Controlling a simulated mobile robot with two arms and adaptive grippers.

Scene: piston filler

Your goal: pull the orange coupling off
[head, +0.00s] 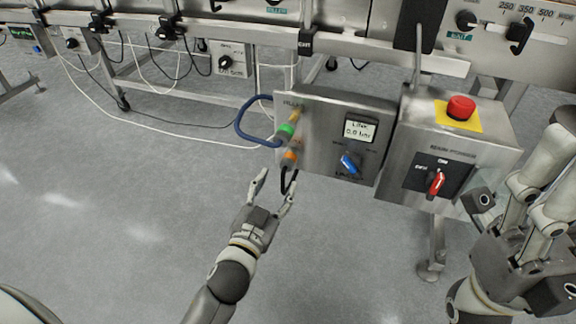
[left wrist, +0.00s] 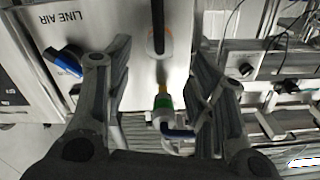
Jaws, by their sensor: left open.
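The orange coupling (head: 290,155) sits low on the left side of the steel LINE AIR panel (head: 322,158), with a black hose (head: 285,182) looping down from it. In the left wrist view the orange coupling (left wrist: 158,58) lies between and beyond my fingers, with the black hose in front of it. My left gripper (head: 274,184) is open and empty, just below the coupling, its fingers on either side of the hose loop. Contact with the hose cannot be told. My right gripper (head: 525,225) is at the right edge; its fingertips are unclear.
A green coupling (head: 286,131) with a blue hose (head: 242,122) sits just above the orange one. A blue knob (head: 349,163) is to the right. A box with a red emergency button (head: 461,108) and red switch (head: 436,183) stands farther right. Floor at left is clear.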

